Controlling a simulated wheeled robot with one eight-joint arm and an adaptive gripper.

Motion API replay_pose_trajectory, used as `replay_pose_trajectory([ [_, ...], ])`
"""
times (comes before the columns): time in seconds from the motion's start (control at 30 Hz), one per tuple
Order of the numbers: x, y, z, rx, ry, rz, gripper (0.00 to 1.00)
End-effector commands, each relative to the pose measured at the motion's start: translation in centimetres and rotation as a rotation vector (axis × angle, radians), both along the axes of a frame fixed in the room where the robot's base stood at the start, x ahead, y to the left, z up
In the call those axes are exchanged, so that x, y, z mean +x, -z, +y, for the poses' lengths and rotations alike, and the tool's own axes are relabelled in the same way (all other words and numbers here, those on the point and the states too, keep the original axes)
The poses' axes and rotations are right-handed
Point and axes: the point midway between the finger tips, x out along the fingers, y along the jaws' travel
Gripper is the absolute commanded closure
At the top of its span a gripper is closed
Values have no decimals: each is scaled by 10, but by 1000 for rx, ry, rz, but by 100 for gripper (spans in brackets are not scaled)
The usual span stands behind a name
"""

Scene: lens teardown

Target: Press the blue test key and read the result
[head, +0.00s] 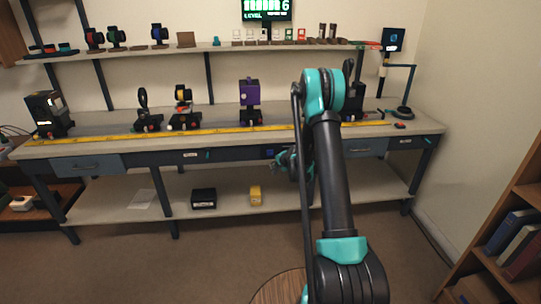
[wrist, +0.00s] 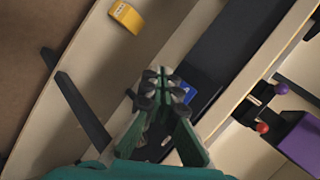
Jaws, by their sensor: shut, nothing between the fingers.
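The blue test key (head: 270,153) is a small blue patch on the dark front edge of the workbench. In the wrist view the blue key (wrist: 187,93) shows just right of my fingertips, partly covered by a finger. My gripper (wrist: 158,78) is shut and empty, with its tips close to the key; I cannot tell whether they touch the front. In the head view my gripper (head: 284,160) is partly hidden by my arm, just right of the key. A screen (head: 266,10) above the shelf shows green bars, the word LEVEL and a 6.
On the bench (head: 90,151) stand a purple device (head: 249,93), other optical mounts and a long yellow strip (head: 215,129). A yellow box (head: 256,194) and a black box (head: 204,198) lie on the lower shelf. A bookcase (head: 500,235) stands at the right.

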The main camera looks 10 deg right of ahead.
Motion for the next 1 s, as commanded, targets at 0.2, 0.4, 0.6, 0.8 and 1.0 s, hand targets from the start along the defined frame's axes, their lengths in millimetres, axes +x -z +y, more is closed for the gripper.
replay_pose_trajectory([
  [0.2, 8, 0, 0, -1, -1, 0, 100],
  [0.4, 32, 0, 0, -1, -1, 0, 100],
  [0.6, 59, 0, 0, -1, -1, 0, 100],
  [0.8, 78, 0, 0, -1, -1, 0, 100],
  [1.0, 87, 0, 0, -1, -1, 0, 100],
])
